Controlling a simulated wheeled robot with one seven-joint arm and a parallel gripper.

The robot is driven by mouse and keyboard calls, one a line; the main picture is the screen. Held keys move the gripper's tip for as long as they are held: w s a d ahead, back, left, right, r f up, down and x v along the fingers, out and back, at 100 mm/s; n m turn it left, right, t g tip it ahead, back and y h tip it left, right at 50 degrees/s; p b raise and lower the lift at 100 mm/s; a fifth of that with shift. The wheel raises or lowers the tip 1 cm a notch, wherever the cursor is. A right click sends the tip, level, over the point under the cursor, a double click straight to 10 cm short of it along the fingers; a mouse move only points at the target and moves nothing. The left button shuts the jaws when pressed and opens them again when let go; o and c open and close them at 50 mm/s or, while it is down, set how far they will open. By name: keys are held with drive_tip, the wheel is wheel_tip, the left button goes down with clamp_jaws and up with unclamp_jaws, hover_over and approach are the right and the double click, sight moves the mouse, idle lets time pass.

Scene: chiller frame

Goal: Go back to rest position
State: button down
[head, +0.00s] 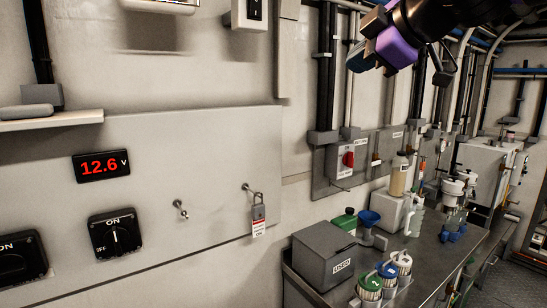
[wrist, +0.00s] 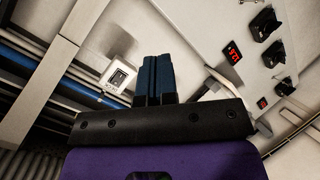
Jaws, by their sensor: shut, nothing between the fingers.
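My gripper (head: 358,57) is raised at the top right of the head view, in front of the upper wall. Its blue fingers point to the left and slightly down, clear of the wall fittings as far as I can tell. In the wrist view the blue fingers of my gripper (wrist: 155,72) lie side by side, closed, with nothing between them. Beyond them the wall and the panel appear tilted.
A grey wall panel carries a red 12.6 V display (head: 102,165), an ON rotary switch (head: 115,234) and a hanging padlock (head: 258,212). A shelf (head: 50,121) juts out left. The bench at lower right holds a USED box (head: 322,252) and several bottles.

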drive_tip(key=s+d+f+m+g+h, duration=0.3)
drive_tip(key=s+d+f+m, duration=0.5)
drive_tip(key=f, duration=0.3)
drive_tip(key=s+d+f+m+g+h, duration=0.3)
drive_tip(key=s+d+f+m, duration=0.5)
drive_tip(key=s+f, duration=0.3)
drive_tip(key=shift+s+f+m, duration=0.25)
drive_tip(key=shift+f+m, duration=0.15)
drive_tip(key=shift+m, duration=0.3)
